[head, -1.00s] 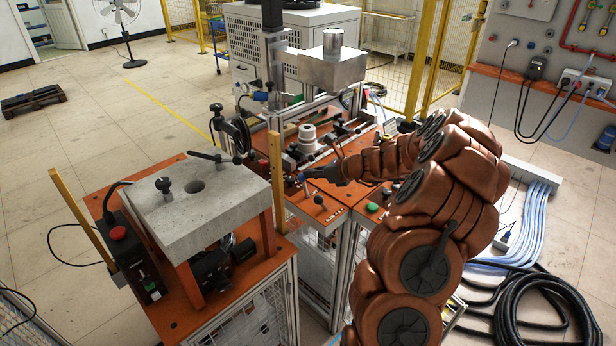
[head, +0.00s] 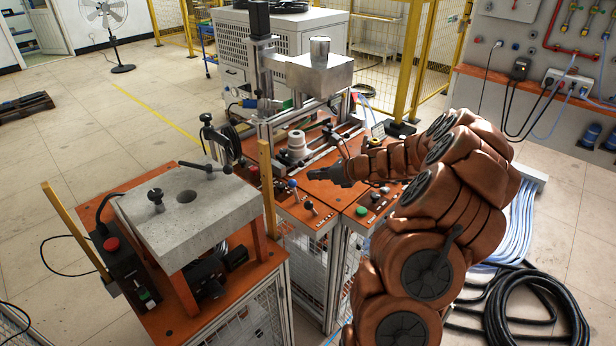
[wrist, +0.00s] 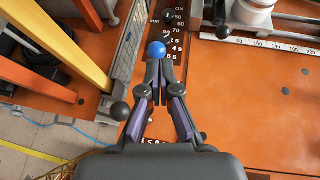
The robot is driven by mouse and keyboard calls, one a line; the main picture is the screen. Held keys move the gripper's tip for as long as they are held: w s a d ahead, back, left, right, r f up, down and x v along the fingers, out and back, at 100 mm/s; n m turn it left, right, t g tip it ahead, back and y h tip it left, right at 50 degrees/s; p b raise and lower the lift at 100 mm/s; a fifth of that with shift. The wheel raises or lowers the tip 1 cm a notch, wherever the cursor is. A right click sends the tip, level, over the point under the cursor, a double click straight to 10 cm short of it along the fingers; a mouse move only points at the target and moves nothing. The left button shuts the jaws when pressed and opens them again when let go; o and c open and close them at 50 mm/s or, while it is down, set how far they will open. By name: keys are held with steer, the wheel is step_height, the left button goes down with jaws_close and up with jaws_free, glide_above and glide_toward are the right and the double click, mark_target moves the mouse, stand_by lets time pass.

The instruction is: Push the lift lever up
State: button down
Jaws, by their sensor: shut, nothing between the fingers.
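A lever with a blue ball knob (head: 293,184) stands on the orange machine top. It also shows in the wrist view (wrist: 156,49), just beyond my fingertips. No label shows which lever is the lift lever. My gripper (head: 312,174) is shut and empty, to the right of the blue knob in the head view. In the wrist view my gripper (wrist: 158,66) has its fingers together, pointing at the knob. Whether they touch it is hard to tell. A black ball knob (head: 308,206) stands nearer the front edge; a black knob (wrist: 120,111) also shows left of my fingers.
A marked scale strip (wrist: 175,35) lies beside the blue knob. A yellow post (head: 267,188) and the grey block on its stand (head: 195,225) are to the left. A white stepped cylinder (head: 297,145) stands behind. The orange plate right of my fingers is mostly clear.

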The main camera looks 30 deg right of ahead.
steer(key=s+d+r+b, duration=0.2)
steer(key=s+r, duration=0.1)
steer(key=r, duration=0.4)
steer(key=shift+r, duration=0.2)
steer(key=shift+s, duration=0.1)
